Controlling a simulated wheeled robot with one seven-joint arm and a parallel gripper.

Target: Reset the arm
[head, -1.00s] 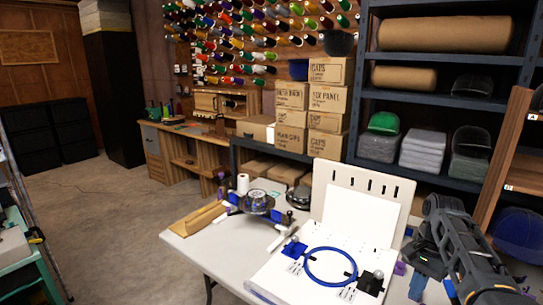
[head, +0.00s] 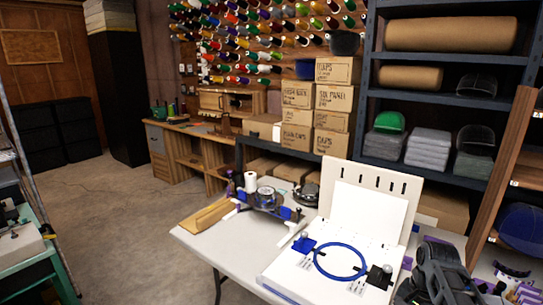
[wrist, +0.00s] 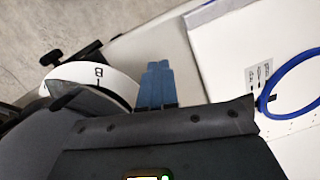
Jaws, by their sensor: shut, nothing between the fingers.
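My gripper (wrist: 156,84) shows in the wrist view with its two blue fingers together and nothing between them. The fingers are over the table side, left of the white hooping board and apart from the blue hoop (wrist: 285,85). In the head view my dark arm is folded low at the bottom right, beside the hooping board. My fingers cannot be made out there.
The white table (head: 225,248) holds the hooping board (head: 372,205) with the blue hoop lying on it, a wooden piece (head: 207,215) and a clamp-like fixture (head: 265,200). Cardboard boxes (head: 298,115), a shelf rack (head: 450,105) and a wooden shelf (head: 505,165) stand behind and right. Open floor lies left.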

